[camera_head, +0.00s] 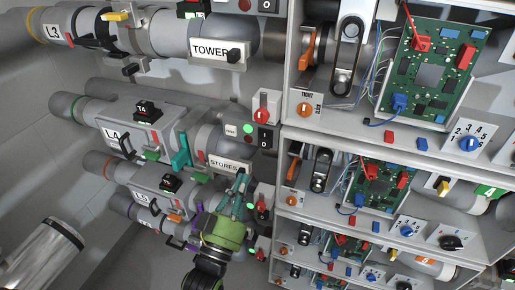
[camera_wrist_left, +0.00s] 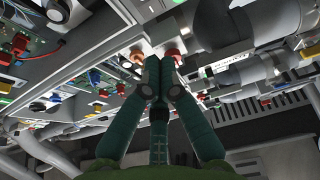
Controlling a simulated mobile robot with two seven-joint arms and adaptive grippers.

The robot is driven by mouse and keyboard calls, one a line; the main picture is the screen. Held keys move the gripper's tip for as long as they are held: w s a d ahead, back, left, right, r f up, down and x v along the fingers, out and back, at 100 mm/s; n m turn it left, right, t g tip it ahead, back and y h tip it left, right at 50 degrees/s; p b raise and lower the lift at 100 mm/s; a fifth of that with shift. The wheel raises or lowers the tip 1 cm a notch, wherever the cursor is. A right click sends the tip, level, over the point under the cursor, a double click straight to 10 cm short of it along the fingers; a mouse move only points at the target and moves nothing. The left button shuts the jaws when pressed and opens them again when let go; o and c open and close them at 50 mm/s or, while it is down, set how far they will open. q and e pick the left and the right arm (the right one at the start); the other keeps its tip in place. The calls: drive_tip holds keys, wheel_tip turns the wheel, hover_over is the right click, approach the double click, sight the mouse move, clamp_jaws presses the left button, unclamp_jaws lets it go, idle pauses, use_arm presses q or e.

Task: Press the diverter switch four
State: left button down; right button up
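My left gripper (camera_head: 240,180) has a green body and teal fingers and points up at the panel edge, just below the STORES label (camera_head: 230,165). In the left wrist view its fingertips (camera_wrist_left: 159,66) meet, with nothing seen between them. A red knob (camera_head: 262,208) is close to the right of the fingers. Another red knob (camera_head: 262,115) and a black I/O rocker switch (camera_head: 265,138) with a green light are higher up. In the left wrist view a red knob (camera_wrist_left: 172,54) is just beyond the fingertips. I cannot tell which control is diverter switch four. The right gripper is not in view.
Grey tubes run across the left, one marked L4 (camera_head: 112,133) with a teal lever (camera_head: 180,157). Shelves at the right hold green circuit boards (camera_head: 430,70), blue dials (camera_head: 469,143) and black latches (camera_head: 347,45). Bare floor (camera_head: 110,262) shows at the lower left.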

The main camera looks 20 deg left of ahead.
sight(264, 137)
use_arm(q)
drive_tip(key=p+x, duration=0.1)
drive_tip(key=x, duration=0.2)
drive_tip(key=f+p+x, duration=0.1)
drive_tip(key=x, duration=0.2)
drive_tip(key=p+x, duration=0.1)
drive_tip(key=x, duration=0.2)
drive_tip(key=shift+w+f, duration=0.65)
drive_tip(key=shift+w, duration=0.25)
